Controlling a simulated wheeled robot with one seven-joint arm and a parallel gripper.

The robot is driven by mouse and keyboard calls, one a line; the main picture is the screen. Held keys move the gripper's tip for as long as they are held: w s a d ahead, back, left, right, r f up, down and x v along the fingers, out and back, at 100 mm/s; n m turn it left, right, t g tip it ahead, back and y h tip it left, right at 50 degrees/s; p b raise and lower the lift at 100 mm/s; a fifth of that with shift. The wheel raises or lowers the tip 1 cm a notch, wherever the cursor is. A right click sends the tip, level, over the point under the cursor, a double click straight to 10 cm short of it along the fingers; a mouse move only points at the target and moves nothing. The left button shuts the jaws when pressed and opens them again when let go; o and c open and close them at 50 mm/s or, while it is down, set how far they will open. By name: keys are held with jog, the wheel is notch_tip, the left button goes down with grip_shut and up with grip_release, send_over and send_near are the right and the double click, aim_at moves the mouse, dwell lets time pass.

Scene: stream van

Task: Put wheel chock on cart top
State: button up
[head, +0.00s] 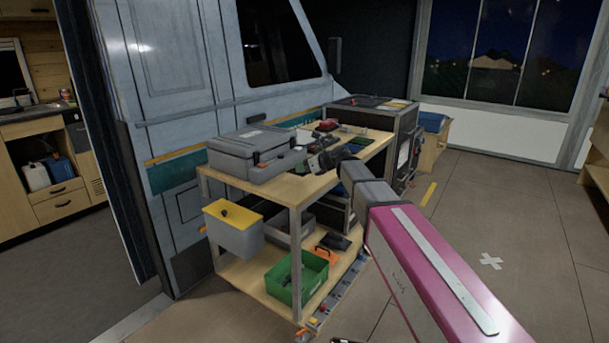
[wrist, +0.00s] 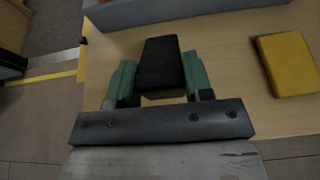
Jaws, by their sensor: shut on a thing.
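The wheel chock (wrist: 160,64) is a black block between the green fingers of my gripper (wrist: 160,82) in the wrist view. My gripper is shut on it. Below it is the pale wooden cart top (wrist: 222,38); I cannot tell whether the chock touches the wood. In the head view the cart top (head: 283,190) belongs to a two-level cart beside the van. My gripper (head: 320,163) is over its near middle, right of a grey case; the chock is not clear there.
The grey case (head: 257,148) takes up the left end of the cart top. A yellow block (wrist: 288,62) lies to the right in the wrist view. Several small items lie at the far end. A yellow-lidded bin (head: 233,229) and a green crate (head: 296,275) are lower down.

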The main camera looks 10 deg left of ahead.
aim_at(306, 174)
jog(key=shift+f, duration=1.8)
jog(key=shift+f, duration=0.1)
jog(key=o, duration=1)
jog(key=shift+o, duration=0.2)
